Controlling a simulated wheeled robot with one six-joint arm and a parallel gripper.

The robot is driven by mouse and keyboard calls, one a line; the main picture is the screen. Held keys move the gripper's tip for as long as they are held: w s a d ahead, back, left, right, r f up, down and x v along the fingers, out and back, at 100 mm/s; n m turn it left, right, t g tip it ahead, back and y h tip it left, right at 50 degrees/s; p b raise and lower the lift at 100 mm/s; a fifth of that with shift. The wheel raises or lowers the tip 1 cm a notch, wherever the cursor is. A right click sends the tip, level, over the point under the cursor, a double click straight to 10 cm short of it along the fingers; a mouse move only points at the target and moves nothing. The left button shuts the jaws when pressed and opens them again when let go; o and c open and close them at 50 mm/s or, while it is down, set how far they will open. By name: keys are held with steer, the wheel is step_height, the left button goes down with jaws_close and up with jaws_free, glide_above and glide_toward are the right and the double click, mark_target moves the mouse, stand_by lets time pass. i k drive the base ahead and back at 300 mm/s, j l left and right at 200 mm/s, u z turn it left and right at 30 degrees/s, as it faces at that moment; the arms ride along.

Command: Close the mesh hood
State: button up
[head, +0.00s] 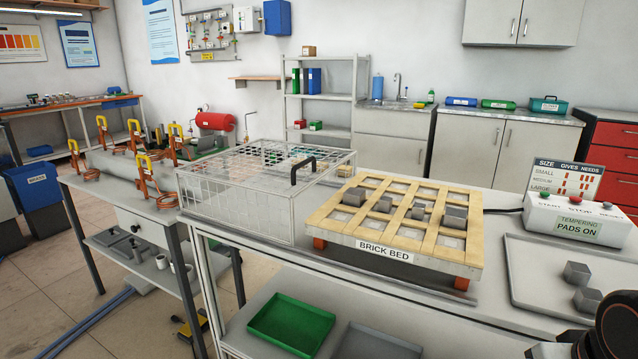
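The mesh hood (237,217) is a pale wire-mesh box on the bench, to the left of the brick bed (385,243). Its black handle (303,170) is on top near its right end. The hood's right end is close to the bed's left edge; I cannot tell whether they touch. The bed is uncovered, with several grey blocks (455,214) on its yellowish brick slats. A dark rounded part of my arm shows at the lower right corner. My gripper's fingers are not visible.
A control box (575,218) reading "PADS ON" stands right of the bed. A grey tray (530,285) with grey blocks lies in front of it. Copper coils (155,185) stand at left. A green tray (291,325) sits on the shelf below. Space above the bed is clear.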

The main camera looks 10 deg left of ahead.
mark_target(293, 173)
steer(key=i+j, duration=0.1)
steer(key=j, duration=0.45)
steer(key=j+u, duration=0.15)
steer(key=j, duration=0.45)
steer(key=i+j, duration=0.15)
steer(key=j, duration=0.4)
steer(key=u, duration=0.05)
